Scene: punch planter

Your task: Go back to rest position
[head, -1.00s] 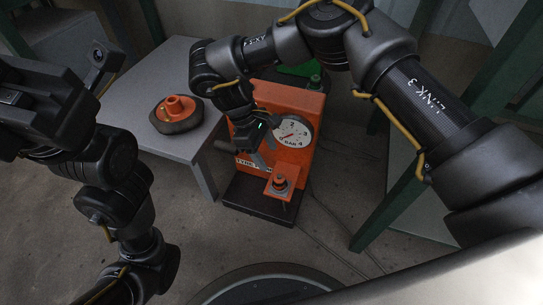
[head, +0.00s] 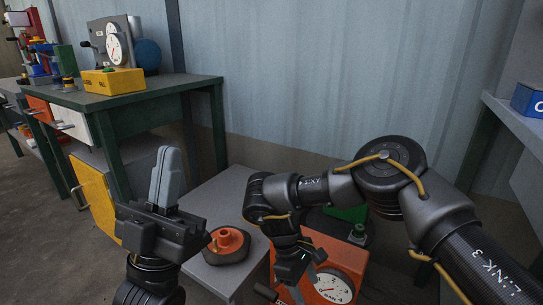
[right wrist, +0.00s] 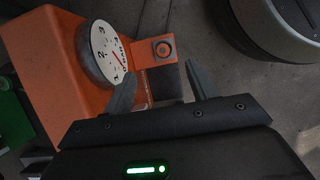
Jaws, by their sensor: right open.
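My left gripper (head: 166,178) points upward at the left-centre of the head view. Its two grey fingers are together with nothing between them. My right gripper (head: 298,288) hangs low in front of the orange machine (head: 350,262), which has a round white dial. The right wrist view shows the right gripper (right wrist: 163,86) with its fingers apart and empty. My right arm hides part of the machine in the head view.
A grey table (head: 212,282) holds an orange and dark round part (head: 229,243) between my arms. A green workbench (head: 150,93) with a yellow box (head: 113,80) stands at the left. A shelf with a blue box (head: 528,100) is at the right. Floor shows at lower left.

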